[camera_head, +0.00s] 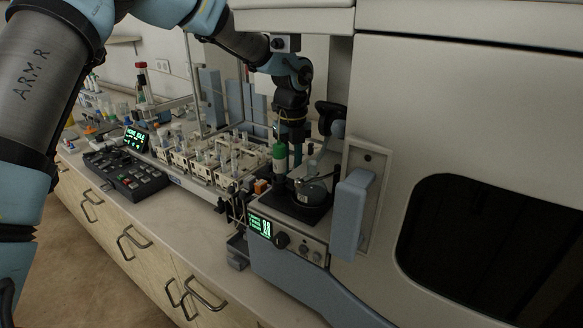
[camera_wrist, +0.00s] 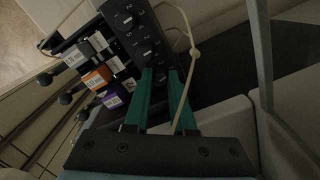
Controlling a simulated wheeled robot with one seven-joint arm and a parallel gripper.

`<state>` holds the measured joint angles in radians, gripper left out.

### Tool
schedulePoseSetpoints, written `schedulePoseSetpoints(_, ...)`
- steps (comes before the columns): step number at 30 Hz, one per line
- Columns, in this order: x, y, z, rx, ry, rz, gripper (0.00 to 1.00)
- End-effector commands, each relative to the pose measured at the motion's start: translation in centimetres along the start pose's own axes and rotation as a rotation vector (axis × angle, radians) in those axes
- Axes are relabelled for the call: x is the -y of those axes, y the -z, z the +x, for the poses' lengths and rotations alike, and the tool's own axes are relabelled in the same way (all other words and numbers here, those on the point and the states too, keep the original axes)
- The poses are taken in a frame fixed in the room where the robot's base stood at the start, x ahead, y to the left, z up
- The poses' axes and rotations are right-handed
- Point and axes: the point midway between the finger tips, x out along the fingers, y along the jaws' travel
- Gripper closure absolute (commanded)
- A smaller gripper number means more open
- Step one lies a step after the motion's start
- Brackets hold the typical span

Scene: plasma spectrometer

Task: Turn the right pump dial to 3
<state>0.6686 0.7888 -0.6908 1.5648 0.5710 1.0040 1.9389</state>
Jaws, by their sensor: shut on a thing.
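In the wrist view, a black control panel (camera_wrist: 137,30) with pale markings and small dark controls runs down to my fingertips. My gripper (camera_wrist: 160,73) has its two green fingers close around a dark pump dial at the near end of this panel. The dial is mostly hidden between the fingertips, so its setting cannot be read. In the head view, my gripper (camera_head: 296,152) points down behind the instrument with the green display (camera_head: 260,226); its fingertips and the dial are hidden there.
White, orange (camera_wrist: 97,77) and purple (camera_wrist: 115,97) labelled blocks sit beside the panel. A pale tube (camera_wrist: 194,52) loops close to my right finger. Racks of vials (camera_head: 205,152) stand left of my arm. A large white cabinet (camera_head: 470,110) closes off the right.

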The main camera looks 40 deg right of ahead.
Motion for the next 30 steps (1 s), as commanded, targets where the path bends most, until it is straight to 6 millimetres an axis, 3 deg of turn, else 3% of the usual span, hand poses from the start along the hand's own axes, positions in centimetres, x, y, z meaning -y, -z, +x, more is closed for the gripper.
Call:
schedulePoseSetpoints(12, 0.03, -0.07, -0.12, 0.003, 0.001, 0.178, 1.00)
schedulePoseSetpoints(28, 0.04, -0.08, -0.13, 0.004, 0.001, 0.200, 1.00)
schedulePoseSetpoints(29, 0.04, -0.09, -0.13, 0.004, 0.001, 0.200, 0.74)
schedulePoseSetpoints(30, 0.04, -0.08, -0.13, 0.004, 0.001, 0.200, 0.70)
